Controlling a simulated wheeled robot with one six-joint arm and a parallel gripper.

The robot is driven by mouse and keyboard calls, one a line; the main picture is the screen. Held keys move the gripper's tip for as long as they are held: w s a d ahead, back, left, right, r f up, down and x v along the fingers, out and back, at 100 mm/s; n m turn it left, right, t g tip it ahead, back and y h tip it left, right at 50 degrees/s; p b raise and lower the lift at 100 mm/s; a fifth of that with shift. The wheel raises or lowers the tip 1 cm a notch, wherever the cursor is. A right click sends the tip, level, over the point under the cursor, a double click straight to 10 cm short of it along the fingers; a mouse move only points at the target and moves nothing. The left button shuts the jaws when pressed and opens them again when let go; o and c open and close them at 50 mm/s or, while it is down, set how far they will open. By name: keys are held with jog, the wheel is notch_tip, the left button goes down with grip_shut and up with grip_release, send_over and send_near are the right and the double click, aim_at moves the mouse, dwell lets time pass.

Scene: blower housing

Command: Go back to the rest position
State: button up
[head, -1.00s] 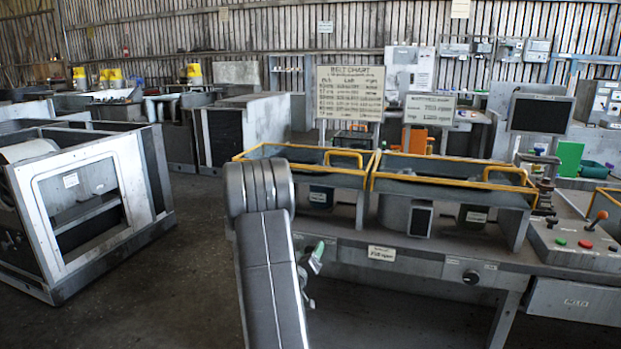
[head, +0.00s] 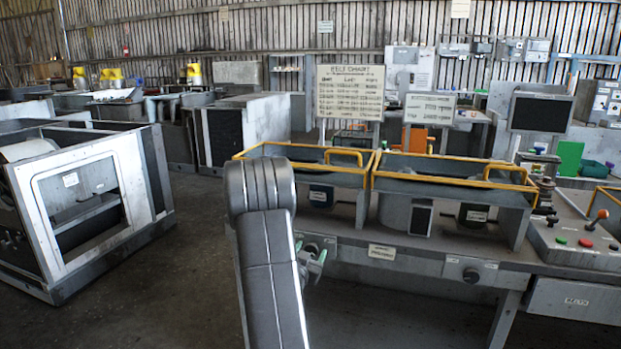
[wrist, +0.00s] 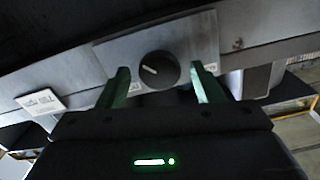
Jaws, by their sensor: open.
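My gripper (wrist: 160,88) is open and empty in the wrist view, its two green fingers spread apart. Between and beyond the fingertips is a black round knob (wrist: 158,70) with a white pointer line, on a grey panel. The fingers do not appear to close on it; whether they touch the panel I cannot tell. In the head view my gripper (head: 314,264) shows only partly, beside my forearm at the bench's front edge. A dark knob (head: 310,249) shows just behind it.
The workbench (head: 420,258) carries two yellow-railed housings (head: 300,167) and a control box (head: 575,243) at right. A second knob (head: 471,276) is on its front. A belt chart board (head: 350,93) stands behind. A metal cabinet frame (head: 85,205) stands left. Floor between is clear.

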jog(key=shift+m, duration=0.7)
